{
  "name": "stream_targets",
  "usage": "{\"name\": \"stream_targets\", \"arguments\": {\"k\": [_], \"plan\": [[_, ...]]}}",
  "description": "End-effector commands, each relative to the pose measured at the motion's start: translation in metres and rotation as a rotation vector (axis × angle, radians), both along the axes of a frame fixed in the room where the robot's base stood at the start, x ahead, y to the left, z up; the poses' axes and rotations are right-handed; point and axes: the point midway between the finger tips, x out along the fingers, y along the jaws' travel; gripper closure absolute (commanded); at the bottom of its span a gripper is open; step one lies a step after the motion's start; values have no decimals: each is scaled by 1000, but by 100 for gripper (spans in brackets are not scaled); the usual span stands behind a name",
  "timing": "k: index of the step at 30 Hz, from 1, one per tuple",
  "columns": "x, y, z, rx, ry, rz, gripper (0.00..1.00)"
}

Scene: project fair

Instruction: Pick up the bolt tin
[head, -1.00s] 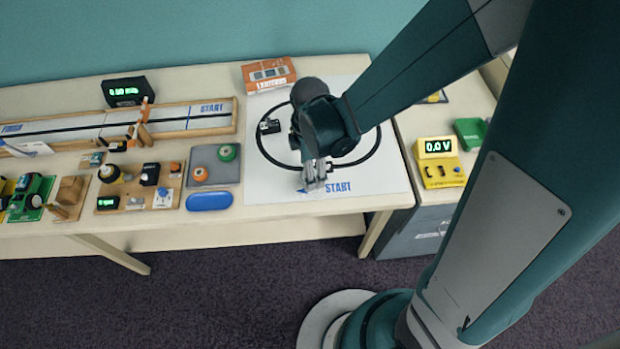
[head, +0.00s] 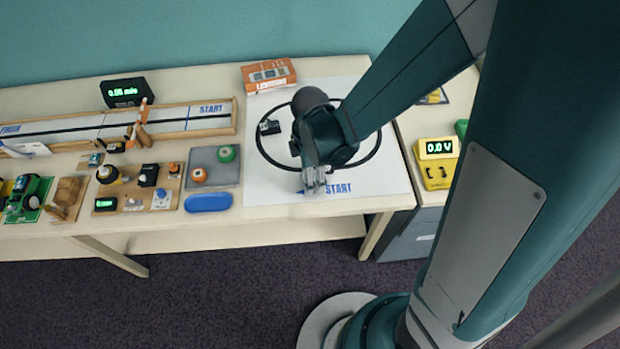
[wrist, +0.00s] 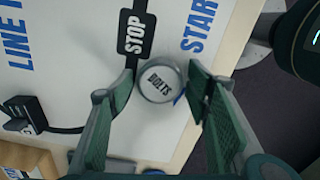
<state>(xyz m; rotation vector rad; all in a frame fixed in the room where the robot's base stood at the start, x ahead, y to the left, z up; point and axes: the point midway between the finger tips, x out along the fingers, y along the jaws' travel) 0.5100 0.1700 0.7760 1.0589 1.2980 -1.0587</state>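The bolt tin (wrist: 160,80) is a small round silver tin with "BOLTS" on its grey lid. In the wrist view it stands on the white mat (wrist: 85,60) beside the black STOP mark. My gripper (wrist: 162,70) is open, with one green-padded finger on each side of the tin. The left finger looks very near the tin; I cannot tell whether it touches. In the head view my gripper (head: 314,182) is low over the front of the mat, by the START mark, and largely hides the tin.
A small black car (head: 269,127) sits on the loop line; an orange box (head: 268,75) is behind it. Left of the mat are a grey tray (head: 214,160) and a blue oval dish (head: 208,202). A yellow meter (head: 436,160) stands right. The table's front edge is close.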

Motion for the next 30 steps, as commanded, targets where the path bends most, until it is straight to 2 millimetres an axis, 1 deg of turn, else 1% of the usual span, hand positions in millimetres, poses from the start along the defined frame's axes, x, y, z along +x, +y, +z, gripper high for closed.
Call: {"name": "stream_targets", "arguments": {"k": [1, 5, 14, 19, 23, 30], "plan": [[0, 0, 0, 0, 0, 0, 60], [0, 0, 0, 0, 0, 0, 76], [0, 0, 0, 0, 0, 0, 77], [0, 0, 5, 0, 0, 0, 77], [0, 0, 13, 0, 0, 0, 77], [-1, 0, 39, 0, 0, 0, 77]]}}
